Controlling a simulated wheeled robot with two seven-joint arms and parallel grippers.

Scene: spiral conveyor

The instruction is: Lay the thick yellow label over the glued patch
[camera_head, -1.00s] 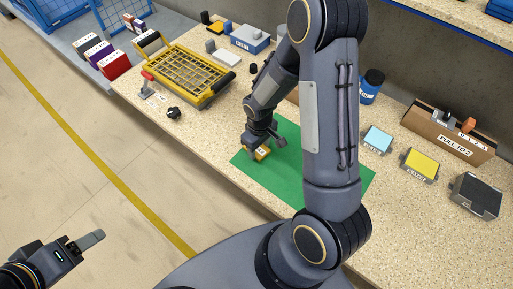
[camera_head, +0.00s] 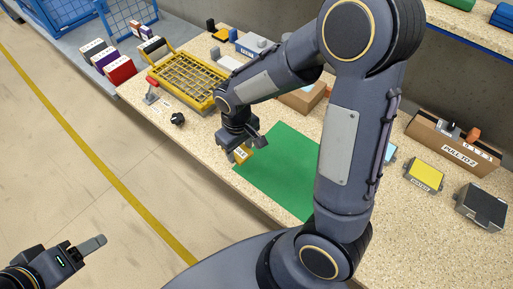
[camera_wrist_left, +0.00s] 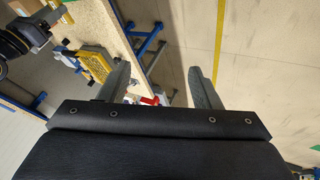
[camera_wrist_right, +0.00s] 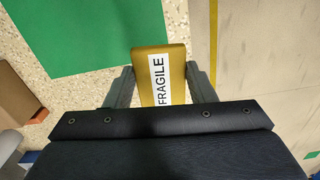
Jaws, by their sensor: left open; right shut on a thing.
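The thick yellow label, a flat yellow block with a white FRAGILE strip (camera_wrist_right: 160,80), is between the fingers of my right gripper (camera_wrist_right: 160,92). In the head view the label (camera_head: 242,154) and right gripper (camera_head: 240,148) appear by the left corner of the green mat (camera_head: 283,165). I cannot tell its exact height. My left gripper (camera_wrist_left: 162,82) is open and empty, away from the bench. It shows at the lower left of the head view (camera_head: 88,247). I cannot make out the glued patch; my right arm covers part of the bench.
A brown box (camera_head: 302,98) stands behind the mat, partly behind my right arm. A yellow wire-topped tray (camera_head: 185,80) stands at the back left. A yellow pad (camera_head: 424,174), a dark pad (camera_head: 480,203) and a long brown box (camera_head: 452,143) stand at right.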

